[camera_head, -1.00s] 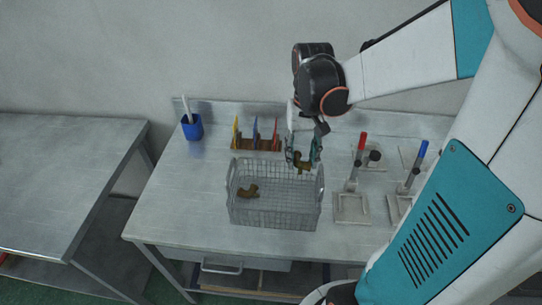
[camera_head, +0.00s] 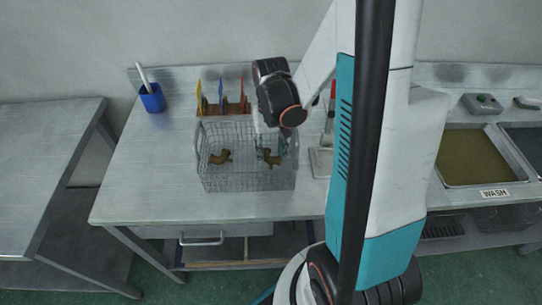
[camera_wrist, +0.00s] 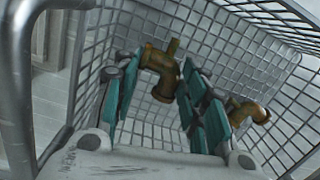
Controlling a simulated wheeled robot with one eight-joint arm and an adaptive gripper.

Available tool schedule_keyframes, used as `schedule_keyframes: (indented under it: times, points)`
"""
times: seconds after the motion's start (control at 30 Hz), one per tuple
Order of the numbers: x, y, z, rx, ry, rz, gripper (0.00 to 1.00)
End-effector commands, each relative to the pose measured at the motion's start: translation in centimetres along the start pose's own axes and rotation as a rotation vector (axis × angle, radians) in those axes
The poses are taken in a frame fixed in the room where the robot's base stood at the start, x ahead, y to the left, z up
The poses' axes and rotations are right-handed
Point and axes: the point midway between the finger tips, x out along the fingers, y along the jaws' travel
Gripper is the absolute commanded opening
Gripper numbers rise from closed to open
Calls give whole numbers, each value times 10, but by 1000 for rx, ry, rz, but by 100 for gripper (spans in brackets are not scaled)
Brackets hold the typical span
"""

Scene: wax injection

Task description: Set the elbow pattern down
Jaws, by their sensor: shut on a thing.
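My gripper (camera_head: 267,153) is down inside the wire basket (camera_head: 240,182), in its right half, shut on a brown elbow pattern (camera_head: 273,158). In the wrist view my gripper's teal fingers (camera_wrist: 160,95) have the bent brass-coloured elbow pattern (camera_wrist: 163,72) between them, and the basket's mesh wall (camera_wrist: 250,60) surrounds them. A second brown elbow pattern (camera_head: 220,157) lies in the left half of the basket; it shows in the wrist view (camera_wrist: 246,112) beside the right finger. Whether the held pattern touches the basket floor, I cannot tell.
A rack with coloured cards (camera_head: 222,106) stands behind the basket. A blue cup (camera_head: 152,99) is at the back left. A tank labelled WASH (camera_head: 472,158) is at the right. The bench left of the basket is clear.

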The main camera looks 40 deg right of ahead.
Motion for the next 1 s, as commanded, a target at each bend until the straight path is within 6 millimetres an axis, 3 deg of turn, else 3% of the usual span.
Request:
schedule_keyframes:
  times: [0.1, 0.47, 0.5, 0.6, 1.0]
  points:
    - [15, 0, -2, 0, 0, 0, 22]
    - [18, 0, -2, 0, 0, 0, 22]
    - [18, 0, -2, 0, 0, 0, 42]
    - [17, 0, -2, 0, 0, 0, 60]
    - [14, 0, -2, 0, 0, 0, 60]
